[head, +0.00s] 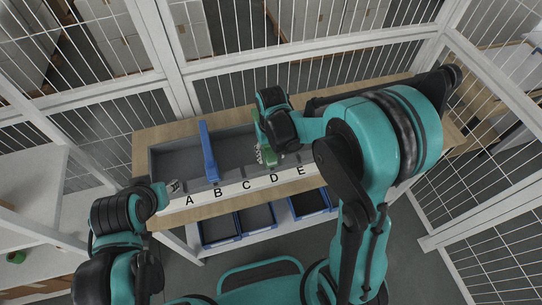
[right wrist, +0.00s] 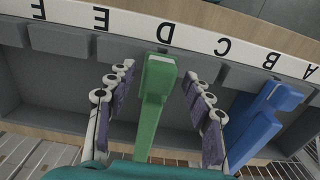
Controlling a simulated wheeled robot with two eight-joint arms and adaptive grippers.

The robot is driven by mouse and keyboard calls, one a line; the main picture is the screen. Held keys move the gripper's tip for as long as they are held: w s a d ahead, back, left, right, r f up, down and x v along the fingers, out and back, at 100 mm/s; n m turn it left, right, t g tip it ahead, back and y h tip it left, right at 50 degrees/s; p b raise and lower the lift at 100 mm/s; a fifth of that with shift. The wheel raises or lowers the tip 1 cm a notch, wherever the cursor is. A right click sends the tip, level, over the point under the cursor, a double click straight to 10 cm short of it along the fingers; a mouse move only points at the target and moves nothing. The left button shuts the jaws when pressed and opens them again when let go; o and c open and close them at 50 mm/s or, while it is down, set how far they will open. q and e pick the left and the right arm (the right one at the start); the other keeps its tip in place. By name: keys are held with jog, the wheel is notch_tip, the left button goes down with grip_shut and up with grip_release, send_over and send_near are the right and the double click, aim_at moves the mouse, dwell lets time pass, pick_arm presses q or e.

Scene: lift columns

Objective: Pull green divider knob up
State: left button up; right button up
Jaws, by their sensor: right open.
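The green divider (right wrist: 152,110) stands in the grey bin tray (head: 165,160), its knob end near the labels C and D in the right wrist view. In the head view the green divider (head: 272,157) is partly hidden by my right gripper (head: 266,152). In the right wrist view my right gripper (right wrist: 158,82) is open, with one finger on each side of the green divider and gaps on both sides. My left gripper (head: 173,187) is at the tray's front left corner, apart from the dividers; its jaw opening is too small to tell.
A blue divider (head: 208,152) stands left of the green one, near A and B; it also shows in the right wrist view (right wrist: 262,125). The white label strip (head: 240,186) runs along the tray front. Blue bins (head: 220,240) sit below. White mesh fencing (head: 300,55) encloses the table.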

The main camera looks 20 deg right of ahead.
aim_at(272, 155)
jog(key=shift+r, duration=0.1)
notch_tip(272, 155, up, 9)
jog(key=p, duration=0.6)
dwell(0.6)
jog(key=shift+s, duration=0.1)
jog(key=s+d+f+t+b, duration=0.2)
jog(key=s+t+b, duration=0.1)
jog(key=s+b, duration=0.2)
jog(key=s+d+f+t+b, duration=0.2)
jog(key=s+t+b, duration=0.2)
jog(key=b, duration=0.6)
jog(key=shift+s+d, duration=0.35)
jog(key=shift+s, duration=0.7)
